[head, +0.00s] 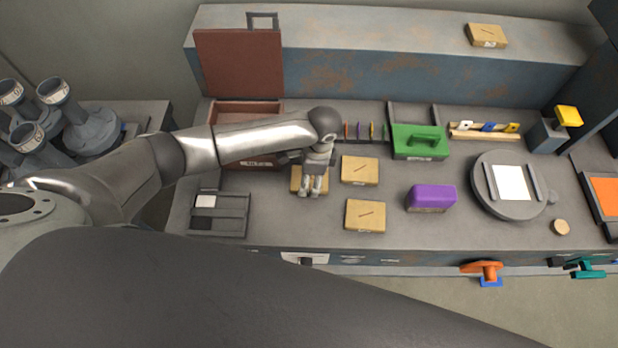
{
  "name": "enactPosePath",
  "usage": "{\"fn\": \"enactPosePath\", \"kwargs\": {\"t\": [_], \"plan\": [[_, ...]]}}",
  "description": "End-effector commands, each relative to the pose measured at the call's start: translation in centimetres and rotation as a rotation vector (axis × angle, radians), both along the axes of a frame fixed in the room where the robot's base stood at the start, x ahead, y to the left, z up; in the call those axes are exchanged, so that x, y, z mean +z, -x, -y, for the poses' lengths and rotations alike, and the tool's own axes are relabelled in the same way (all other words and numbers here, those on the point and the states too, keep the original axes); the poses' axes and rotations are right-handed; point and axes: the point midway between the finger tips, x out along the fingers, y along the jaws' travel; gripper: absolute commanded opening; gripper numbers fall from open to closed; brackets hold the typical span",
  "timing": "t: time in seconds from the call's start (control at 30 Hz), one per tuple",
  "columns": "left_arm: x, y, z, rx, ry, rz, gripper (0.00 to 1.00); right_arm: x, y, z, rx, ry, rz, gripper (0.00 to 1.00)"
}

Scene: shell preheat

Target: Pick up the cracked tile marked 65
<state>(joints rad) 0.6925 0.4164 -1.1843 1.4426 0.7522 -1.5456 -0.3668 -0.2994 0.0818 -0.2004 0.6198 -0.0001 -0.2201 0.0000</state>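Tan tiles with a dark crack-like line lie on the bench: one right of my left gripper (360,170), one nearer the front (365,215), and one on the raised back ledge (487,35). Another tan tile (296,183) lies under my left gripper (311,191), which points down over it and hides most of it. The fingertips are close together at the tile; whether they grip it cannot be told. The tile markings are too small to read. My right gripper is not in view.
An open reddish-brown box (238,62) stands behind my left arm. A green block with a handle (420,140), a purple block (431,198) and a round grey plate with a white sheet (512,183) stand to the right. A grey tray (232,213) lies left. Bench between tiles and purple block is clear.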

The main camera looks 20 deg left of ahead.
Motion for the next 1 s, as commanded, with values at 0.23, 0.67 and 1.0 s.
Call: {"fn": "enactPosePath", "kwargs": {"t": [0.23,0.67,1.0], "plan": [[0.0,0.0,0.0,-0.001,0.001,-0.001,0.37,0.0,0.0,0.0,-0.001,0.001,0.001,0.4],[2.9,-0.1,0.1,-0.001,0.004,0.002,0.37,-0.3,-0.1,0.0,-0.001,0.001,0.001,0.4],[9.3,4.3,3.7,-0.007,0.006,0.003,0.37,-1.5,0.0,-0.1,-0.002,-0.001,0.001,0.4]]}}
